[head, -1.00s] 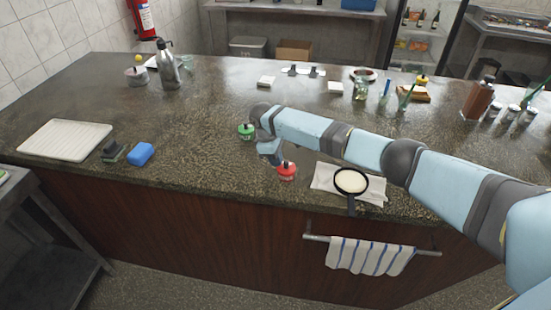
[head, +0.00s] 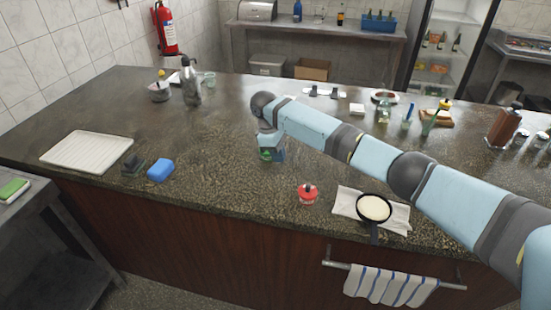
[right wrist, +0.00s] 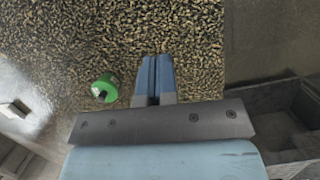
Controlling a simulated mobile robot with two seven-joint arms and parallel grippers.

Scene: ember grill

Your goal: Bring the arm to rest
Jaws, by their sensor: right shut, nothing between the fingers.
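My right arm reaches in from the right over the counter (head: 225,200) in the head view. My right gripper (head: 270,155) points down over the middle of the counter, mostly hidden by its own wrist. In the right wrist view its two fingers (right wrist: 154,75) are shut together with nothing between them. A green-topped container (right wrist: 105,88) lies left of the fingers and apart from them in that view. In the head view it is largely hidden behind my gripper. My left gripper is not in view.
A red-lidded jar (head: 307,194) and a pan (head: 374,210) on a cloth stand near the front edge. A white tray (head: 86,152), a dark block and a blue sponge (head: 160,170) lie at left. A metal bottle (head: 190,82) stands farther back. The counter's middle left is clear.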

